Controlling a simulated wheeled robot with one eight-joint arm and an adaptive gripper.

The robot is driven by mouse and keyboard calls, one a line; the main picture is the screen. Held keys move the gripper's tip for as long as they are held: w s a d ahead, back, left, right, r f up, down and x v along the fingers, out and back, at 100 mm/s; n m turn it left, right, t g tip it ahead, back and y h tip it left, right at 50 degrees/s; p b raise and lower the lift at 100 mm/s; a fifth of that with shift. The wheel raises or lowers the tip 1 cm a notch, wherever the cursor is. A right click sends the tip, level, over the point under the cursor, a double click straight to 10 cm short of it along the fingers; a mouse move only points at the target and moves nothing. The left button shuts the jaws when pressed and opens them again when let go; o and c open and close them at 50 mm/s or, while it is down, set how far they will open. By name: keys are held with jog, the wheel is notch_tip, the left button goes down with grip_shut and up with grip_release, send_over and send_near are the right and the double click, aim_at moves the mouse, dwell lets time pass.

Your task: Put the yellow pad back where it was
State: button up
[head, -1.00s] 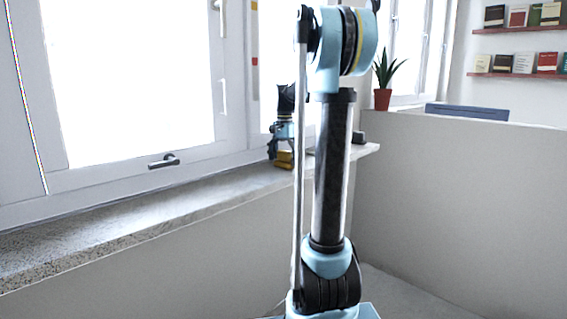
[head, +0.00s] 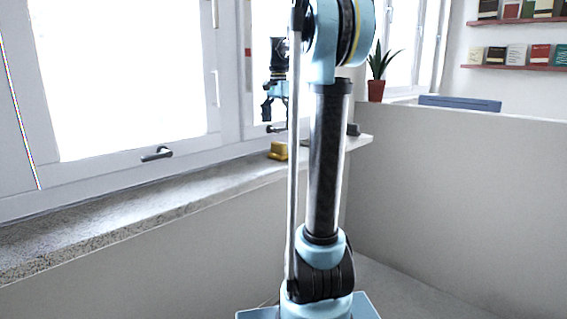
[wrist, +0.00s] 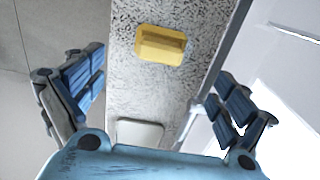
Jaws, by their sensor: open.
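The yellow pad (head: 278,150) lies on the speckled stone windowsill (head: 120,220), near its far end. In the wrist view the yellow pad (wrist: 161,45) rests on the sill, beyond my fingertips and apart from them. My gripper (head: 272,112) hangs above the pad, with a clear gap between them. In the wrist view my gripper (wrist: 160,82) has its blue fingers spread wide with nothing between them. My arm's upright link hides part of the sill in the head view.
A pale rounded object (wrist: 138,132) lies on the sill nearer my gripper. A dark object (head: 353,129) stands at the sill's far end. The window frame and its handle (head: 157,154) run along the sill. A potted plant (head: 378,75) stands behind, on a low wall.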

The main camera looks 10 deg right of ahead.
jog(key=s+f+n+t, duration=0.2)
jog(key=s+f+n, duration=0.9)
jog(key=s+f, duration=2)
jog(key=s, duration=0.3)
jog(key=shift+s, duration=0.35)
jog(key=shift+a, duration=0.1)
